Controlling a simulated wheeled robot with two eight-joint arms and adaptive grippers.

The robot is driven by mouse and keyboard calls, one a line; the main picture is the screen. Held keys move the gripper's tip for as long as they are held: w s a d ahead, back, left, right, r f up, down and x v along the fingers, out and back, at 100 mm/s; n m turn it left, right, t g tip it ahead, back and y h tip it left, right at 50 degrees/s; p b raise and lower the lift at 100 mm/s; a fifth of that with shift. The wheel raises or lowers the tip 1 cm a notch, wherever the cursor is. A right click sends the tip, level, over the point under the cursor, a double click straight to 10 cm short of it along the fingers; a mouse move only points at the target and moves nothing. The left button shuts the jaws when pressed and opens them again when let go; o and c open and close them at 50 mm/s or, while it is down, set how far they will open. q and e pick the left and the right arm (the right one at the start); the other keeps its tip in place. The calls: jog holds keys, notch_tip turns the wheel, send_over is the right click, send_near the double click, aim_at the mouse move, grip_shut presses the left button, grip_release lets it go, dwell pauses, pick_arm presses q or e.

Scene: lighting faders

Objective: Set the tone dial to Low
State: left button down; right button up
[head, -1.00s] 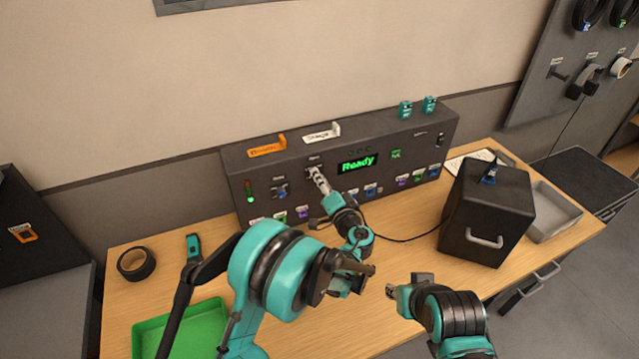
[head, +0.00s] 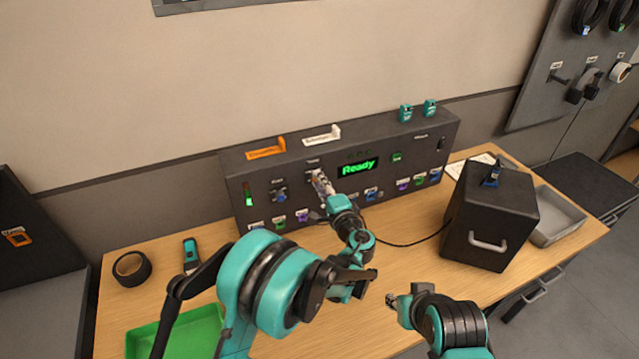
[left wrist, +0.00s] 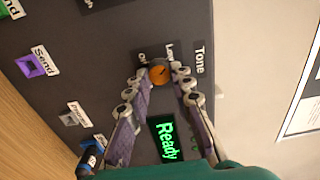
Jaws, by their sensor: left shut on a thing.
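The tone dial (left wrist: 159,73) is a round orange knob on the dark panel, beside the "Tone" label (left wrist: 200,60). The smaller "Low" label (left wrist: 170,52) and "Off" label (left wrist: 141,58) sit at its edge. My left gripper (left wrist: 160,76) has a finger on each side of the dial and is shut on it. In the head view the left gripper (head: 318,177) reaches the upper middle of the panel and hides the dial. I cannot read clearly which label the dial points to. My right gripper (head: 392,300) is low over the table, away from the panel; its jaws are too small to judge.
The green "Ready" display (head: 358,167) is right of the left gripper. Other knobs and coloured buttons line the panel (head: 240,180). A black box (head: 489,222) stands on the right, a green tray (head: 180,335) front left, and a tape roll (head: 132,268) at left.

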pick_arm(q)
jog(key=c, duration=1.3)
grip_release()
jog(key=v, duration=0.7)
jog(key=shift+s+d, duration=0.15)
jog(key=shift+s, duration=0.1)
